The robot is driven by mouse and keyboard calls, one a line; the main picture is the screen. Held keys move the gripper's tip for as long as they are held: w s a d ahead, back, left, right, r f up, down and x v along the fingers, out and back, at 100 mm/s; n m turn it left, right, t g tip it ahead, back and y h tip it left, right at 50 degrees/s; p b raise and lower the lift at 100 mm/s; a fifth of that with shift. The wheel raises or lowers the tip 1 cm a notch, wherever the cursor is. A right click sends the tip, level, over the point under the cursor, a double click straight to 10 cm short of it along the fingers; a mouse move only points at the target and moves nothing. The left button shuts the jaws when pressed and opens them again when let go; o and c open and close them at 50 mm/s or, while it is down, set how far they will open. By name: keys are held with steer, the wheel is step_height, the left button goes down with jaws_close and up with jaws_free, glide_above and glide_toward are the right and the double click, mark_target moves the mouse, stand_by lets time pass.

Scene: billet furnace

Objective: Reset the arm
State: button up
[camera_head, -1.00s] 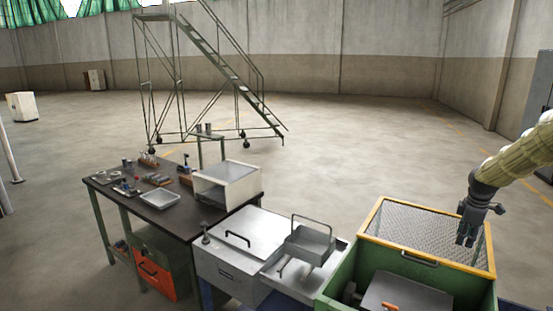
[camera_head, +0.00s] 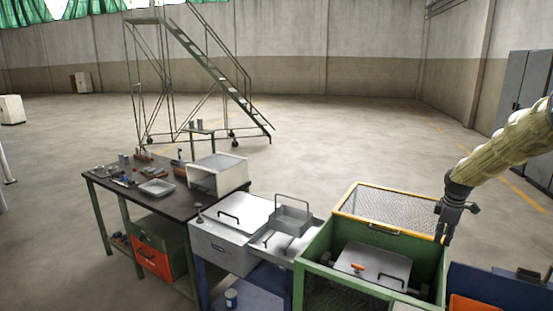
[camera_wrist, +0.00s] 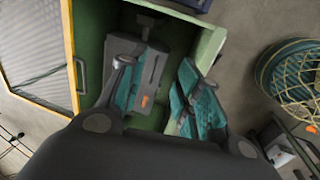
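My arm enters at the right of the head view, bent downward. My gripper (camera_head: 443,236) hangs fingers down at the right side of the green furnace box (camera_head: 313,263). In the wrist view my gripper (camera_wrist: 155,78) has its two teal-padded fingers spread apart, with nothing held between them. The green box (camera_wrist: 92,22) lies below and beyond the fingers. Its yellow-framed mesh lid (camera_head: 385,207) stands open at the back. A grey plate with an orange piece (camera_head: 357,267) lies inside the box.
A dark workbench (camera_head: 110,183) with small items and a white box (camera_head: 220,176) stands left. A grey metal unit (camera_head: 232,232) with a wire-handled basket (camera_head: 291,217) adjoins the green box. Blue and orange containers (camera_head: 500,287) are at right.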

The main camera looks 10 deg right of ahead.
steer(key=s+a+f+m, duration=0.2)
steer(key=s+a+f, duration=0.1)
steer(key=a+f, duration=1.4)
steer(key=s+a+f+m+y, duration=0.1)
steer(key=s+a+f+m, duration=0.3)
steer(key=s+a+f, duration=1.1)
steer(key=s+a+f+m+g, duration=0.15)
steer(key=s+a, duration=0.25)
steer(key=s, duration=0.6)
steer(key=s+a+f+m, duration=0.15)
steer(key=s+a, duration=0.25)
steer(key=s, duration=0.6)
steer(key=s+a+f+m+g, duration=0.15)
steer(key=s+a, duration=0.35)
steer(key=s, duration=0.5)
step_height(320, 180, down, 10)
steer(key=t+b, duration=0.1)
steer(key=b, duration=1)
steer(key=shift+d, duration=0.25)
